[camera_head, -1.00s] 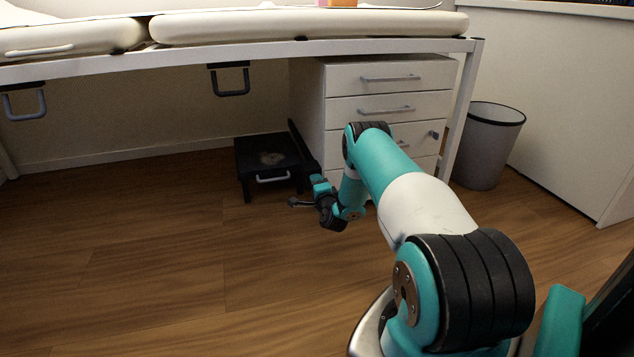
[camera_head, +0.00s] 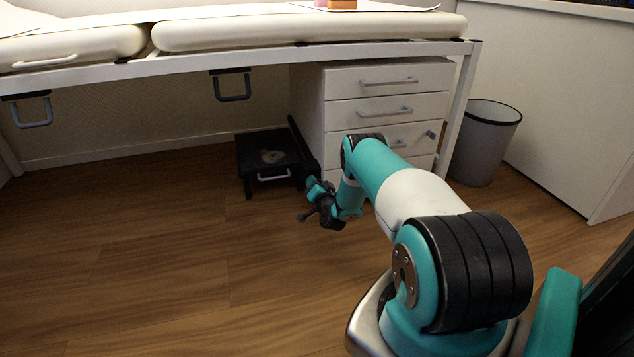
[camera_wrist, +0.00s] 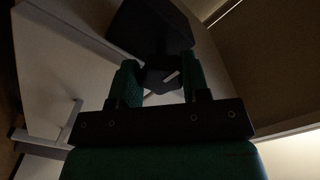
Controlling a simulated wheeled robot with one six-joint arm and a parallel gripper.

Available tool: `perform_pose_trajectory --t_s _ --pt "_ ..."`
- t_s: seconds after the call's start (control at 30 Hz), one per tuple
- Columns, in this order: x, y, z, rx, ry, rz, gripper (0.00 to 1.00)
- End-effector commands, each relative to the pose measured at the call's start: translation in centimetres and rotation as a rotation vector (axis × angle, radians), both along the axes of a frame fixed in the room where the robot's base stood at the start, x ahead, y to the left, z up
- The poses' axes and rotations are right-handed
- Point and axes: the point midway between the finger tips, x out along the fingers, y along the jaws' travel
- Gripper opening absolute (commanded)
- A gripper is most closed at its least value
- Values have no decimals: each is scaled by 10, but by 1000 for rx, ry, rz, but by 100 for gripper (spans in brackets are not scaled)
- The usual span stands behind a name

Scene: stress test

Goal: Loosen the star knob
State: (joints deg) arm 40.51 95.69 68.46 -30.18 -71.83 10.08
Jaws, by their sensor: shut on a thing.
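The star knob (camera_wrist: 159,79) is a dark, lobed shape with a pale mark on it, seen between the two green fingers in the dim wrist view. My gripper (camera_wrist: 160,72) is shut on it, one finger on each side. In the head view my gripper (camera_head: 313,184) reaches to the right side of a low black step stool (camera_head: 251,150), by the foot of its slanted black post (camera_head: 298,142). The knob itself is too small and covered to make out there.
A white drawer unit (camera_head: 388,79) with grey handles stands close behind my arm, under a padded couch (camera_head: 310,30). A grey bin (camera_head: 484,145) stands at the right. The wooden floor (camera_head: 140,260) at the left is clear.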

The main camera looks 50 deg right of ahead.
Motion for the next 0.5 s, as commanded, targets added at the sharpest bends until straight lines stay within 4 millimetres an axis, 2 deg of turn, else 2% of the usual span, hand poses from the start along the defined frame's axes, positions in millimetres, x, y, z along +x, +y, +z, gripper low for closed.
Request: perform_pose_trajectory --t_s 0.5 --pt "-3 -2 -2 -62 42 -6 19"
